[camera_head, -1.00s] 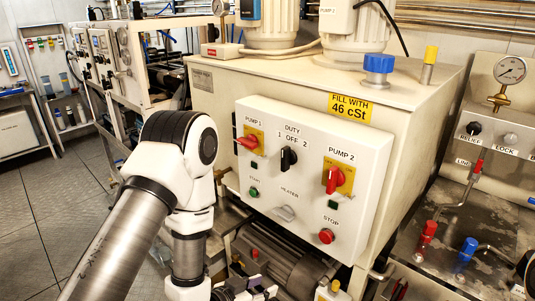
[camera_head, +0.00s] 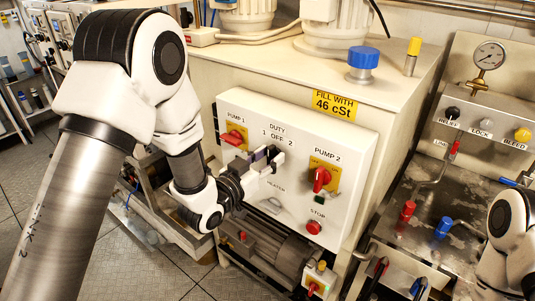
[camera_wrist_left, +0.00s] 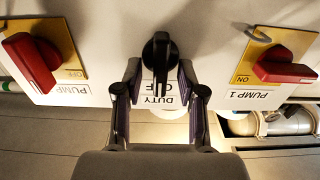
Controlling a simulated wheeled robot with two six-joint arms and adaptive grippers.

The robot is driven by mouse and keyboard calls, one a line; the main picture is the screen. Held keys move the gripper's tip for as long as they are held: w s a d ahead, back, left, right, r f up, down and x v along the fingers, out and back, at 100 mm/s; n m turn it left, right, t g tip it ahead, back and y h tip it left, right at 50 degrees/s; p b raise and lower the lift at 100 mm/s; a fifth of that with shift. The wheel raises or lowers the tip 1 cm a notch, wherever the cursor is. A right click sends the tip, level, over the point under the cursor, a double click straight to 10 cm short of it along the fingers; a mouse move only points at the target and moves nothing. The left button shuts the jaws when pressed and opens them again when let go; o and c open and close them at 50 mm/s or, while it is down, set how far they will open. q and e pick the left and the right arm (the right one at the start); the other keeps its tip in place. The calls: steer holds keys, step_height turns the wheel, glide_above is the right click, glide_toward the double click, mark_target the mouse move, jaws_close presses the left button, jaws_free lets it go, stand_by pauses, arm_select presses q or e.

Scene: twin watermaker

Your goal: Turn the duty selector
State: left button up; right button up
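The duty selector (camera_wrist_left: 160,48) is a black knob on the white control panel (camera_head: 345,145), between the Pump 1 and Pump 2 switches. In the left wrist view its grip stands roughly upright and covers part of the OFF label. My left gripper (camera_head: 268,160) is in front of the panel at the selector and largely hides it in the head view. In the left wrist view the gripper (camera_wrist_left: 159,75) has its fingers apart, one on each side of the knob, with gaps visible. My right arm shows at the right edge; its gripper is out of view.
Red rotary switches for Pump 1 (camera_head: 234,137) and Pump 2 (camera_head: 321,179) flank the selector. A red stop button (camera_head: 314,227) is below right. A motor (camera_head: 270,255) lies under the panel. Valves and a gauge (camera_head: 489,55) stand at the right.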

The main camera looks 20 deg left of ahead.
arm_select(q)
steer(key=shift+s+d, duration=0.1)
steer(key=shift+f, duration=0.1)
jaws_close()
steer(key=m+b, duration=0.4)
steer(key=b, duration=0.1)
steer(key=shift+f+m, duration=0.25)
steer(key=shift+m, duration=0.05)
steer(key=shift+d+m+b, duration=0.15)
steer(key=shift+m+b, duration=1.9)
steer(key=shift+m, duration=0.15)
steer(key=shift+r, duration=0.1)
